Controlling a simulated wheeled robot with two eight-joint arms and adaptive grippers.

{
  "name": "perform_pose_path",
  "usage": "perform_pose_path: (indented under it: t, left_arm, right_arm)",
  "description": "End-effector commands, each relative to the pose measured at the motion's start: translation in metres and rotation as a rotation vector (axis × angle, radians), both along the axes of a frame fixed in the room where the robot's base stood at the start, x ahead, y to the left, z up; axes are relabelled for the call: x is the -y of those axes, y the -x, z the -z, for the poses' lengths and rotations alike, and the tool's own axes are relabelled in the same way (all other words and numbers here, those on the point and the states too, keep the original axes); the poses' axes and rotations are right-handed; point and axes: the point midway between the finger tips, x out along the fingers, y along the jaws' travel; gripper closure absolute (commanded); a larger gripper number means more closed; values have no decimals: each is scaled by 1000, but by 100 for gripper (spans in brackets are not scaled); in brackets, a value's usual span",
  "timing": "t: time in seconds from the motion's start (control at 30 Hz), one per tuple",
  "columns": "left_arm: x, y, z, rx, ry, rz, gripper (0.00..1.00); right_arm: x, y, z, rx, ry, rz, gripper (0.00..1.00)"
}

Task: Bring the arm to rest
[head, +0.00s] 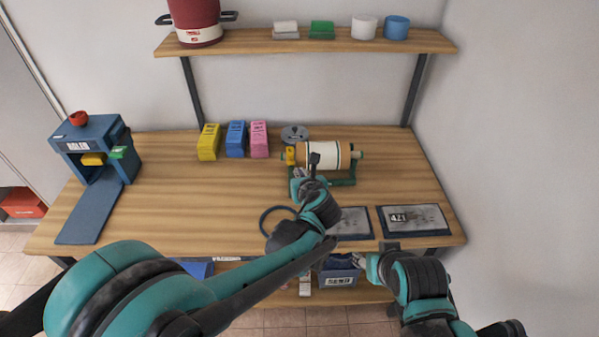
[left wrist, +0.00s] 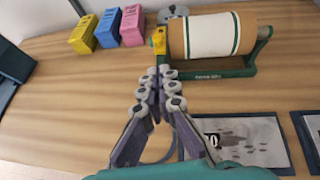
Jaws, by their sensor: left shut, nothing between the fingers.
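My left arm (head: 218,300) reaches in from the lower left over the table. Its gripper (head: 301,180) is above the table, in front of the roller in the green stand. In the left wrist view the fingers of this gripper (left wrist: 157,82) are closed together with nothing between them. My right arm (head: 420,285) is folded at the table's front right edge. The fingers of its gripper cannot be made out.
The roller (head: 318,155) stands just beyond my left gripper. Yellow (head: 208,142), blue (head: 235,139) and pink (head: 259,139) boxes stand behind. Dark plates (head: 415,221) lie front right. A blue press (head: 98,145) stands left. The table's left middle (head: 170,200) is clear.

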Motion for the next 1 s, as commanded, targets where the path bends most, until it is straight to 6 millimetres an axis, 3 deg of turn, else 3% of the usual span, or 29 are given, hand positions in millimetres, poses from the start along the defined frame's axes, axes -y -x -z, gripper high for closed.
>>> perform_pose_path:
  t: [0.3,0.37,0.47,0.57,0.7,0.83,1.0]
  left_arm:
    - [-2,0,0,-1,11,-8,100]
    - [-10,3,-2,-5,51,-36,100]
    - [-39,15,-8,-19,223,-154,100]
    - [-82,41,-15,-32,513,-367,100]
    - [-139,95,-17,-28,996,-753,100]
    - [-177,150,-12,11,1430,-1134,100]
    - [-199,213,2,91,1912,-1601,100]
  right_arm:
    - [0,0,0,0,0,0,55]
    - [0,0,0,0,0,0,55]
    - [0,0,0,0,0,0,55]
    - [0,0,1,0,0,0,55]
    - [0,0,1,0,0,0,55]
    - [0,0,2,0,0,0,55]
    - [0,0,2,0,0,0,55]
